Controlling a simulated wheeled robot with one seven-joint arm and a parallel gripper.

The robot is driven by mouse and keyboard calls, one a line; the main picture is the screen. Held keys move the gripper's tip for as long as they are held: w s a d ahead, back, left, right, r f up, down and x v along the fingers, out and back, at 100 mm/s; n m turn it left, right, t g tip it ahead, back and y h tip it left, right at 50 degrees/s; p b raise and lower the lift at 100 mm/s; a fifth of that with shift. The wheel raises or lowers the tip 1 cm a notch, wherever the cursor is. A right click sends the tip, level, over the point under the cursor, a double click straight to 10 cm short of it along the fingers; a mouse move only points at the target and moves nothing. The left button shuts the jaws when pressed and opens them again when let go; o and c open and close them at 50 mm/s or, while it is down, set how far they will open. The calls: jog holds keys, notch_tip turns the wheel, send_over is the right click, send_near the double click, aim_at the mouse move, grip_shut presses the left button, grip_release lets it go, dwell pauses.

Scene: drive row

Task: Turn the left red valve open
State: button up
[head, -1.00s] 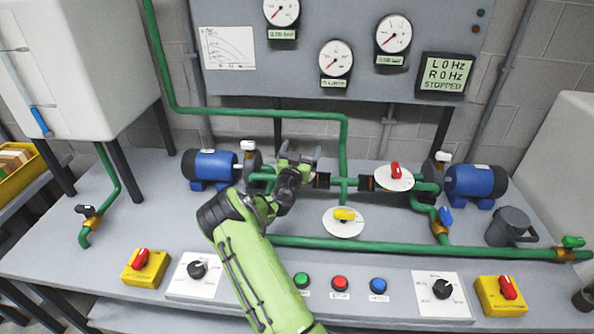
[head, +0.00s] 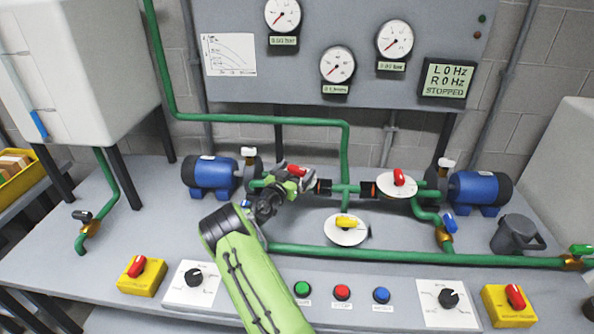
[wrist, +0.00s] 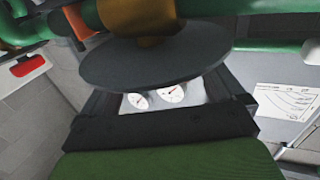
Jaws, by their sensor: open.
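The left red valve's handle (head: 297,171) shows as a small red piece at the left end of the green piping, partly covered by my gripper (head: 291,179). My gripper is open at this valve. In the wrist view, a dark round plate (wrist: 155,62) under a brass body (wrist: 138,15) lies just ahead of the spread jaws. I cannot make out the red handle there, nor whether the jaws touch it.
Another red valve (head: 398,177) on a white disc sits to the right, with a yellow valve (head: 345,222) below. Blue pumps (head: 209,174) flank the piping. A green pipe (head: 420,257) crosses the bench in front.

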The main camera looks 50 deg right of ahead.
jog(key=shift+w+d, duration=0.2)
jog(key=shift+d, duration=0.4)
jog(key=c, duration=1)
jog(key=shift+o, duration=0.2)
jog(key=n+t+y+b, duration=0.1)
jog(key=n+t, duration=0.1)
jog(key=t, duration=0.2)
jog(key=shift+s+n+y, duration=0.1)
jog(key=shift+n+y, duration=0.3)
jog(key=shift+n+t+y, duration=0.6)
jog(key=shift+n+t, duration=0.1)
jog(key=shift+t, duration=0.2)
jog(key=shift+t+y, duration=0.3)
jog(key=shift+t, duration=0.1)
jog(key=shift+n, duration=0.3)
jog(key=o, duration=1)
jog(key=shift+c, duration=0.2)
